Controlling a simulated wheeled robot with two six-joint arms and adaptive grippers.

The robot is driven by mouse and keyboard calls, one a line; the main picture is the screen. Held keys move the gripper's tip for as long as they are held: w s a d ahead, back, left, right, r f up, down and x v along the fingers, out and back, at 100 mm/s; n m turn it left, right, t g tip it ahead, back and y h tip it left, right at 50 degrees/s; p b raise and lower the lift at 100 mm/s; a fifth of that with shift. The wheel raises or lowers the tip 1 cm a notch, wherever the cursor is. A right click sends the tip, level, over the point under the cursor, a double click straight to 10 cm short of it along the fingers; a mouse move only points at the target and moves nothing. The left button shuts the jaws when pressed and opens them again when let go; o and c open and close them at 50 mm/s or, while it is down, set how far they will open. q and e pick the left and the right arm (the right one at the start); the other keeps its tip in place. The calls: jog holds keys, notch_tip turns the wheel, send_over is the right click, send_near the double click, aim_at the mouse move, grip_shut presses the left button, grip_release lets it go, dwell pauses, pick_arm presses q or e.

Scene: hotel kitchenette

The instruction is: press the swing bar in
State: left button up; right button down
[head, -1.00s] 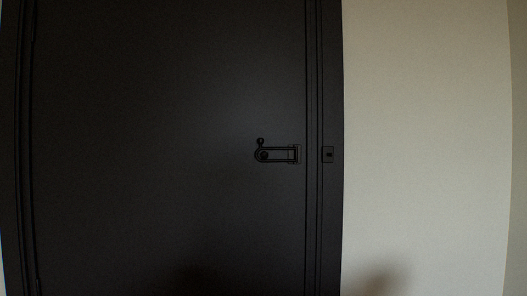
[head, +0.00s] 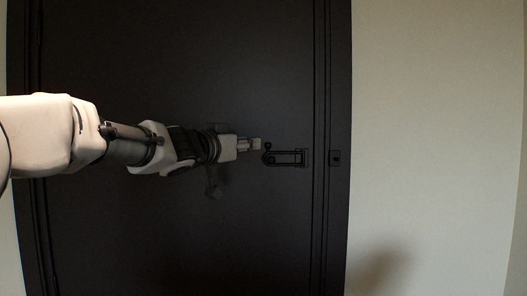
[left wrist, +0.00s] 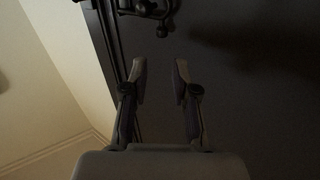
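The swing bar (head: 286,157) is a dark U-shaped loop on the dark door, with a small knob at its left end. It lies flat along the door, with its right end at a mount near the door's edge. My left gripper (head: 256,144) is just left of the knobbed end, with a small gap in the picture. In the left wrist view my left gripper (left wrist: 160,66) has its two fingers apart with nothing between them. Part of the swing bar (left wrist: 150,9) shows beyond the fingertips at the top edge. My right gripper is not in view.
The dark door (head: 120,230) is shut in its dark frame. A small dark plate (head: 335,158) sits on the frame right of the bar. A plain pale wall (head: 430,150) is to the right. The door face around the bar is clear.

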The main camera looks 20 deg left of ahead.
aim_at(266, 145)
pick_arm(q)
jog(key=x, duration=0.2)
jog(key=p+x, duration=0.1)
jog(key=x, duration=0.2)
jog(key=f+p+x, duration=0.1)
jog(key=x, duration=0.2)
jog(key=shift+w+a, duration=0.1)
jog(key=shift+w, duration=0.15)
jog(key=shift+s, duration=0.1)
grip_shut()
